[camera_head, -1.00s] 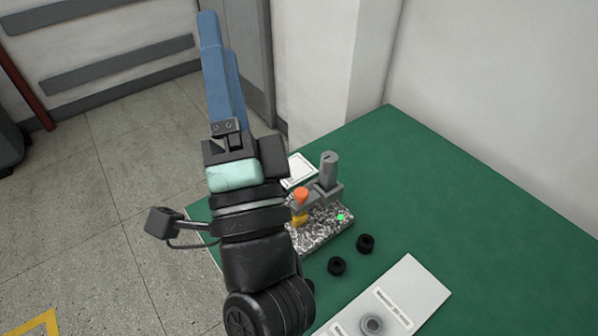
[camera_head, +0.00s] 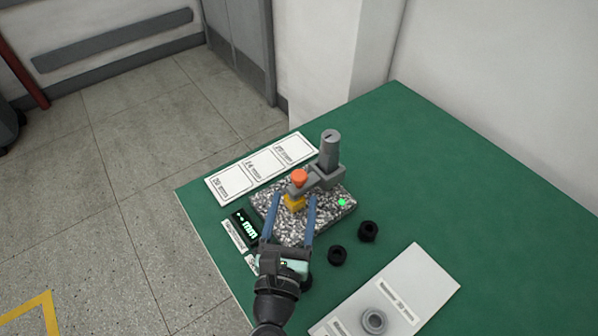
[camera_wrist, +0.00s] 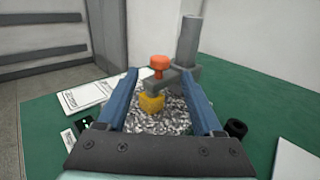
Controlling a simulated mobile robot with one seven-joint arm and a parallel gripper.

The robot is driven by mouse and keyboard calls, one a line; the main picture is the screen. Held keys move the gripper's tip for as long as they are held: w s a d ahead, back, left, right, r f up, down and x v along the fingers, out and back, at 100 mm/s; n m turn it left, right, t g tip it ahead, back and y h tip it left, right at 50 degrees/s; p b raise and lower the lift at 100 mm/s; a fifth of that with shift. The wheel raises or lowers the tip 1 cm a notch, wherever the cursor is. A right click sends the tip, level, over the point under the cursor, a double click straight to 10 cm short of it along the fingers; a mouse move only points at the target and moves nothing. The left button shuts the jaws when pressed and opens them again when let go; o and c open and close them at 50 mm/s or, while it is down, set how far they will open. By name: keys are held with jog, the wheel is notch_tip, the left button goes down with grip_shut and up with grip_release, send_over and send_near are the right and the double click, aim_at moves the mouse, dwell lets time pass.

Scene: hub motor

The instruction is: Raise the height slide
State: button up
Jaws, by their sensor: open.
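The height gauge stands on a speckled granite base (camera_head: 330,208) on the green table. Its grey column (camera_head: 330,150) rises at the back of the base. A grey slide arm (camera_head: 320,180) reaches left from the column, with an orange knob (camera_head: 299,177) on top and a yellow block (camera_head: 294,201) below. In the wrist view the orange knob (camera_wrist: 160,63) and yellow block (camera_wrist: 151,102) show between my fingers. My gripper (camera_head: 292,200) is open, its blue fingers apart on either side of the yellow block. I cannot tell whether they touch it.
Black rings (camera_head: 368,231) lie to the right. A white board (camera_head: 392,292) with a grey ring (camera_head: 374,320) lies in front. The table's right side is clear.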

aim_at(298, 183)
jog(key=w, duration=0.4)
jog(key=w+d, duration=0.1)
jog(key=w, duration=0.2)
grip_shut()
dwell(0.3)
dwell(1.1)
